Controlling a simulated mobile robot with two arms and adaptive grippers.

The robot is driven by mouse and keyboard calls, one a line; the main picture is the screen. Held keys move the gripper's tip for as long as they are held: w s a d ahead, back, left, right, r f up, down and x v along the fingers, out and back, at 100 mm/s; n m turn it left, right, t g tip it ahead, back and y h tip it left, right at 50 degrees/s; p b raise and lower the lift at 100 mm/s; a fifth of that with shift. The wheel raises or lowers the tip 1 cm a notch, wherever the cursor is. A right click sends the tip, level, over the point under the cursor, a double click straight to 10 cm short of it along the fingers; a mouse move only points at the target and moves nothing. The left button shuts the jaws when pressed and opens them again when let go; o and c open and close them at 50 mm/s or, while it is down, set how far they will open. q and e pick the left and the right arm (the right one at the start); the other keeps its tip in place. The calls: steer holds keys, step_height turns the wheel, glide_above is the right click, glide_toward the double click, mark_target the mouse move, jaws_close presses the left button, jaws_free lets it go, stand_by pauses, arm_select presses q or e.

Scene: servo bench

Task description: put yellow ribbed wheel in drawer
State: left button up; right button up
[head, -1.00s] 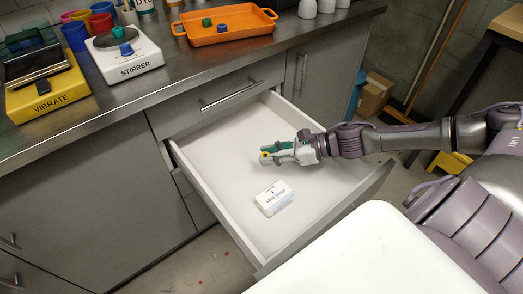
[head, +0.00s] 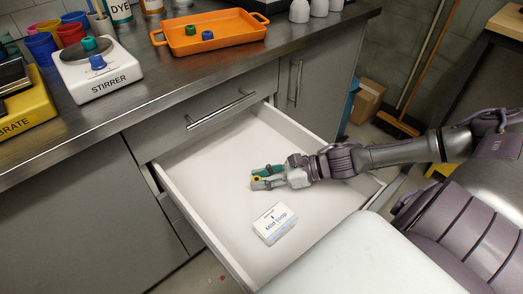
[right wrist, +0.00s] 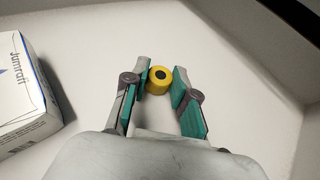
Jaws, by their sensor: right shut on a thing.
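The yellow ribbed wheel (right wrist: 158,80) is a small yellow cylinder with a dark centre, held between my right gripper's fingertips (right wrist: 160,78) in the right wrist view. In the head view only a little of the wheel (head: 257,178) shows at the fingertips. My right gripper (head: 259,177) is shut on it, inside the outline of the open drawer (head: 222,205). I cannot tell how high the wheel is above the white drawer floor. My left gripper is not in view.
A white soap box (head: 274,223) lies in the drawer and also shows in the right wrist view (right wrist: 22,95). The rest of the drawer floor is bare. The counter above holds a stirrer (head: 98,70), an orange tray (head: 212,38) and several cups.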

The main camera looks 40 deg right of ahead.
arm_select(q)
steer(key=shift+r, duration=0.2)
arm_select(e)
steer(key=shift+f, duration=0.15)
steer(key=o, duration=0.8)
steer(key=shift+c, duration=0.2)
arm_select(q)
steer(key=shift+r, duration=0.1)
